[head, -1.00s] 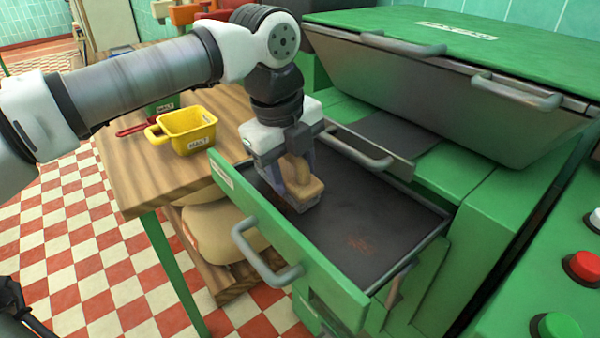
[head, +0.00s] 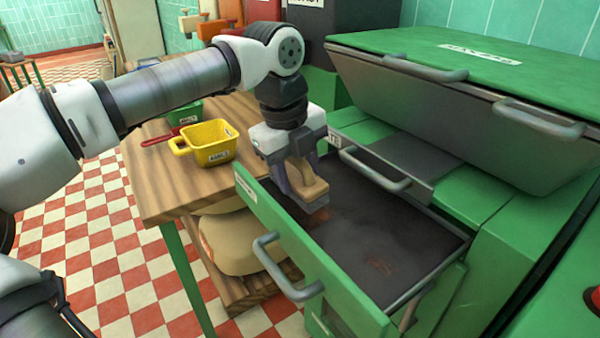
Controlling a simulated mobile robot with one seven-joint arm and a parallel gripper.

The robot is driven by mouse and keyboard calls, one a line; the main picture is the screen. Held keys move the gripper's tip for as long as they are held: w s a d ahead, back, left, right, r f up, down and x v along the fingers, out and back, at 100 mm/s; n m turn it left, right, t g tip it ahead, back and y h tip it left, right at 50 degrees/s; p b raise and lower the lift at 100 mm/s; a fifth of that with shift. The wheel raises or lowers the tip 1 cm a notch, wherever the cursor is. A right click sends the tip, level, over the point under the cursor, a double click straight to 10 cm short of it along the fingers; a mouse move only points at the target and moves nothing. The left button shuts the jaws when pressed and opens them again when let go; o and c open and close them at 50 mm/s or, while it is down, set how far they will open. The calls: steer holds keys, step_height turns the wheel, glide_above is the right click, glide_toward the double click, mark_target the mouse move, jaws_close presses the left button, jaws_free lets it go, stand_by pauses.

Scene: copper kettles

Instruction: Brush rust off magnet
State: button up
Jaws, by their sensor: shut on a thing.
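The magnet is a dark flat plate (head: 405,232) lying in the open green drawer. A faint reddish rust patch (head: 382,265) shows on its nearer right part. A second brownish patch (head: 321,214) shows right beside the brush. My gripper (head: 302,172) points down over the left end of the plate, shut on a brush with a tan wooden handle (head: 313,188). The brush is low over the plate; its bristles are mostly hidden, so I cannot tell whether they touch.
The drawer's green front (head: 310,255) with its grey handle (head: 285,272) stands out toward the front. A wooden table (head: 160,185) at left holds a yellow scoop (head: 208,143). The green machine's hinged lid (head: 470,105) hangs at right.

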mark_target(314, 189)
steer(key=shift+s+d+f, duration=0.15)
steer(key=shift+s, duration=0.3)
steer(key=shift+s+d+b, duration=0.4)
steer(key=shift+s+d, duration=0.2)
steer(key=shift+s, duration=0.15)
steer(key=shift+s+d+b, duration=0.35)
steer(key=shift+s+d, duration=0.2)
steer(key=shift+s, duration=0.35)
steer(key=shift+s+d, duration=0.45)
steer(key=shift+s, duration=0.25)
steer(key=shift+s+d+f+b, duration=0.1)
steer(key=shift+s+d+b, duration=0.1)
steer(key=shift+s+d, duration=0.4)
steer(key=shift+s+d+b, duration=0.15)
steer(key=shift+s+d, duration=0.15)
steer(key=shift+s, duration=0.45)
steer(key=shift+s+d, duration=0.65)
steer(key=shift+s, duration=0.35)
steer(key=shift+s+d, duration=0.7)
steer(key=shift+s, duration=0.25)
steer(key=shift+s+d, duration=0.65)
steer(key=shift+s, duration=0.35)
steer(key=shift+s+d+f, duration=0.1)
steer(key=shift+s+d, duration=0.4)
steer(key=shift+s, duration=0.25)
steer(key=shift+s+d+f, duration=0.1)
steer(key=shift+s+d, duration=0.4)
steer(key=shift+s, duration=0.25)
steer(key=shift+w, duration=0.1)
